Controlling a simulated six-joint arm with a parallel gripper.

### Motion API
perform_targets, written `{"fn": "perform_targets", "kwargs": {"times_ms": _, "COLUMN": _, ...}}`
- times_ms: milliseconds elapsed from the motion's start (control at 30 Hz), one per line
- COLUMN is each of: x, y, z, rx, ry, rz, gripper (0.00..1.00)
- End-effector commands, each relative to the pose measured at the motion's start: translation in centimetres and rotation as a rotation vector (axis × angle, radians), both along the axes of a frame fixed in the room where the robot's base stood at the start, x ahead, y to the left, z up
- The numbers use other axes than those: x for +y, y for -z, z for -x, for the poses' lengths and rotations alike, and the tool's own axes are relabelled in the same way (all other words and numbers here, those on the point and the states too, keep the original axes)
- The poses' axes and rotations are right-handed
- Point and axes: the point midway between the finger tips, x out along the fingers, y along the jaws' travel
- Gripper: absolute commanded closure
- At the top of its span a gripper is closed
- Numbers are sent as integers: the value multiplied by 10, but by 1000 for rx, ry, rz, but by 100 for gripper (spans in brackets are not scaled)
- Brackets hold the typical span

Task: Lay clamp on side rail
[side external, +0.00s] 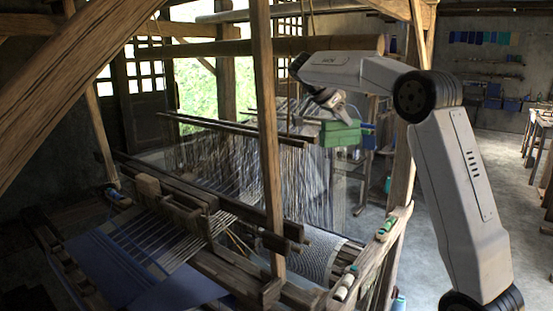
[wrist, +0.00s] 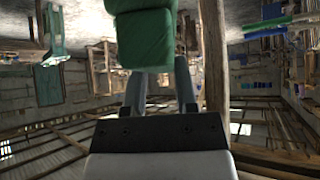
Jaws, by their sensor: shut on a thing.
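My gripper (side external: 333,103) is in the upper middle of the side view, high above the loom. Its two fingers (wrist: 160,92) also show in the wrist view, shut on a blocky green thing that I take for the clamp (wrist: 148,40). In the side view the green clamp (side external: 341,134) hangs just below the fingers, in the air and apart from the loom. The side rail (side external: 369,258) is the wooden beam at the loom's right, lower than the clamp and nearer the camera. The clamp's far end is cut off in the wrist view.
A small green thing (side external: 386,229) and a pale roll (side external: 346,283) lie on the side rail, with bare wood between them. A wooden post (side external: 267,140) and a thick crossbeam (side external: 240,47) stand near my arm. Warp threads (side external: 225,165) fill the loom's middle.

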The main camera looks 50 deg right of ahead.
Motion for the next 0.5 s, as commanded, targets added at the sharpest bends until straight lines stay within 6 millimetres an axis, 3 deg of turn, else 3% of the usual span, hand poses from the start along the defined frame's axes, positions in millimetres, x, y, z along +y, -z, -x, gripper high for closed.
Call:
{"fn": "perform_targets", "kwargs": {"times_ms": 200, "x": -38, "y": 46, "z": 21, "rx": 3, "ry": -20, "rz": -2, "gripper": 100}}
{"fn": "perform_targets", "kwargs": {"times_ms": 500, "x": -73, "y": 106, "z": 41, "rx": 4, "ry": -125, "rz": -3, "gripper": 100}}
